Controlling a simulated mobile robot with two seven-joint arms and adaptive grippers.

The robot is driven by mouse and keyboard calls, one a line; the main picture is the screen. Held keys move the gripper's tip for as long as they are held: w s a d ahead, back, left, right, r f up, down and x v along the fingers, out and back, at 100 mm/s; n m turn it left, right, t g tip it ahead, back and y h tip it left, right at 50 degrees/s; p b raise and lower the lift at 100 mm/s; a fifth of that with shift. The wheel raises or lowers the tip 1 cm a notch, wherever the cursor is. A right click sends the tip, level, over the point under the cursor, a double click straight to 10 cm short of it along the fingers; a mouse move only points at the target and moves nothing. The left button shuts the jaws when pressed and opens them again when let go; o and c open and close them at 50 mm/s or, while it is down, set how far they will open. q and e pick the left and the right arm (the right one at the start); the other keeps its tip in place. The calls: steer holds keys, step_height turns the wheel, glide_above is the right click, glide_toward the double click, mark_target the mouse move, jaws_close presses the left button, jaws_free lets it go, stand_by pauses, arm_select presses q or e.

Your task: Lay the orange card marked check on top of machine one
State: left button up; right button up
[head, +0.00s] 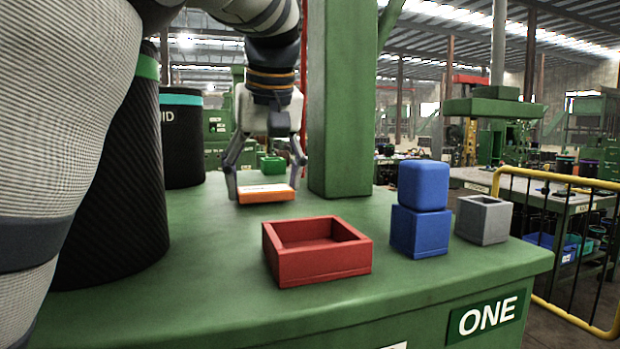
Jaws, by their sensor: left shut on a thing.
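The orange card (266,197) is a flat orange block with a white top; its marking is too small to read. My left gripper (264,190) reaches down from above and is shut on the card, one finger at each end. The card is at or just above the green top of machine one (205,270); I cannot tell whether it touches. The machine carries a plate reading ONE (486,316) on its front right. My right gripper is not in view.
A red open tray (316,279), two stacked blue blocks (420,231) and a grey open box (483,221) stand on the machine top. Dark cylinders (183,140) stand at left. A yellow railing (560,180) is at right.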

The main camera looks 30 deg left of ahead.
arm_select(q)
steer(key=shift+s+f, duration=0.1)
steer(key=shift+s, duration=0.05)
steer(key=shift+w+d, duration=0.35)
steer(key=shift+d, duration=0.05)
steer(key=shift+s+f, duration=0.1)
steer(key=shift+f, duration=0.05)
steer(key=o, duration=1.1)
steer(key=shift+a, duration=0.1)
steer(key=v, duration=1.2)
